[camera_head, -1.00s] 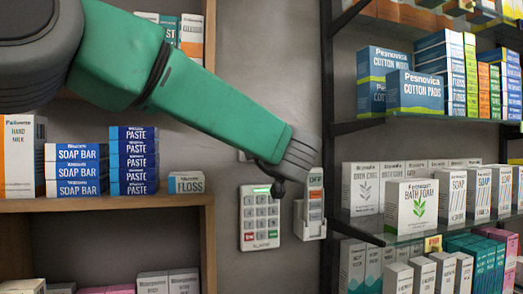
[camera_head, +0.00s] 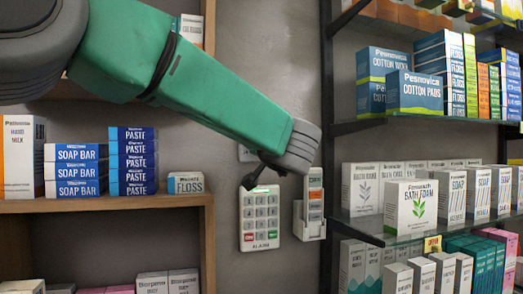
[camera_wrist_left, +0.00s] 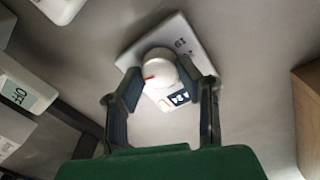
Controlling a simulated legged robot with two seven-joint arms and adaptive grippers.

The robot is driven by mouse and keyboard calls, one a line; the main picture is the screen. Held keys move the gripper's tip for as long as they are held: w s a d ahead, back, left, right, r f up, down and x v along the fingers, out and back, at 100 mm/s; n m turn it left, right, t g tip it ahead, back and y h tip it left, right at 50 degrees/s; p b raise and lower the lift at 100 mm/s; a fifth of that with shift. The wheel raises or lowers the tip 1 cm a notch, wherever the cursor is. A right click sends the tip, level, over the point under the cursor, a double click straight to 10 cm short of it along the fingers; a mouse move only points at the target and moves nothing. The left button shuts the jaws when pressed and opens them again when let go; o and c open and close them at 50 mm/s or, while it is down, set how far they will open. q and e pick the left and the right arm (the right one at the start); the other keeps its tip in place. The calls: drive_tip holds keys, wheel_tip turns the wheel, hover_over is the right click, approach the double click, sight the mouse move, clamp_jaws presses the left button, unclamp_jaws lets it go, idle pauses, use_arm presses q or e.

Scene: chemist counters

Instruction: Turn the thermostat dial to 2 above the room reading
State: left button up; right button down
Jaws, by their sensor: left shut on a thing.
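The thermostat is a pale wall plate; a sliver of it (camera_head: 246,154) shows in the head view behind my left gripper (camera_head: 258,172). In the left wrist view the plate (camera_wrist_left: 190,38) lies tilted, with a round white dial (camera_wrist_left: 160,66) carrying a red pointer mark. Dark digits are printed on the plate, and a small dark display (camera_wrist_left: 179,97) sits beside the dial; its reading is too small and turned to be sure of. My left gripper's fingers (camera_wrist_left: 161,80) are on either side of the dial, shut on it. My right gripper is not in view.
An alarm keypad (camera_head: 260,217) is just below my left gripper. Wooden shelves with boxes (camera_head: 75,203) stand left, and glass shelves with boxes (camera_head: 420,228) stand right.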

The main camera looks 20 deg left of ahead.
use_arm(q)
drive_tip(key=shift+f+m, duration=0.15)
drive_tip(key=shift+m, duration=0.15)
drive_tip(key=o, duration=1)
drive_tip(key=shift+o, duration=0.7)
drive_tip(key=shift+w+f, duration=0.1)
drive_tip(key=shift+w, duration=0.25)
drive_tip(key=v, duration=1.2)
drive_tip(key=shift+d, duration=0.2)
drive_tip(key=shift+w+a+f, duration=0.1)
drive_tip(key=shift+w, duration=0.05)
